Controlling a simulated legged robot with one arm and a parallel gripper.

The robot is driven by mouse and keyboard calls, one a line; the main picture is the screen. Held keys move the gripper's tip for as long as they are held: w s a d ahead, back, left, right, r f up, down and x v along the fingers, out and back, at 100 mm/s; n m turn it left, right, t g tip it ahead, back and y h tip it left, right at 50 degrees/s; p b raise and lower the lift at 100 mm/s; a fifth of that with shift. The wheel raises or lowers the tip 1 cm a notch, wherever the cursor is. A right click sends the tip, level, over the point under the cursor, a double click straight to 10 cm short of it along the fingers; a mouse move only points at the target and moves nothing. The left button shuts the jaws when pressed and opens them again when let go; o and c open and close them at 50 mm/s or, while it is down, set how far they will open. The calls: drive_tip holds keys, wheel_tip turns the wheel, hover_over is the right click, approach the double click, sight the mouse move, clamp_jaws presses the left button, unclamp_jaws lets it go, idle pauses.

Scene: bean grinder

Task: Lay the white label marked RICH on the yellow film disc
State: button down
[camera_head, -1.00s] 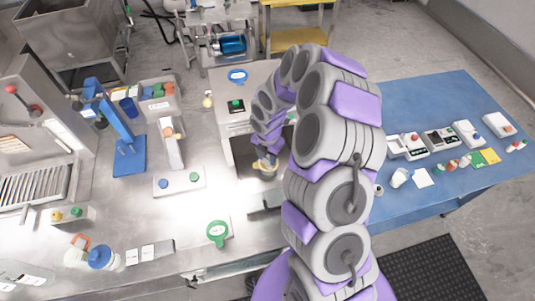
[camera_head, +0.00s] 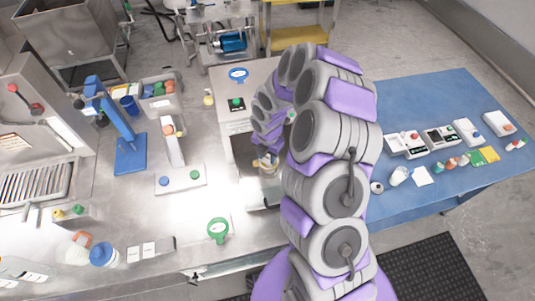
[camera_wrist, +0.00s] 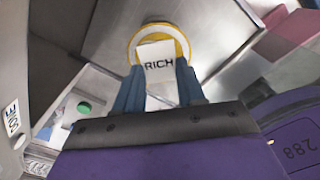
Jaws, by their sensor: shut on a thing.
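The white label (camera_wrist: 159,60) marked RICH is upright to read in the wrist view, between the two blue fingers of my gripper (camera_wrist: 159,72). My gripper is shut on the label. The label covers much of the disc's near part. Whether the label touches the disc or hovers just above it, I cannot tell.
Metal walls of the recess (camera_wrist: 60,25) stand close around my gripper. A label marked MODE (camera_wrist: 11,119) is at the left of the wrist view. The blue table (camera_head: 430,105) is to the right, with several small devices.

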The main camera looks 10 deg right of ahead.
drive_tip(key=shift+f+p, duration=0.65)
drive_tip(key=shift+f, duration=0.1)
idle(1.5)
drive_tip(key=shift+c, duration=0.2)
unclamp_jaws()
idle(0.6)
drive_tip(key=shift+r+p, duration=1.9)
drive_tip(key=shift+r, duration=1.6)
drive_tip(key=shift+r, duration=0.1)
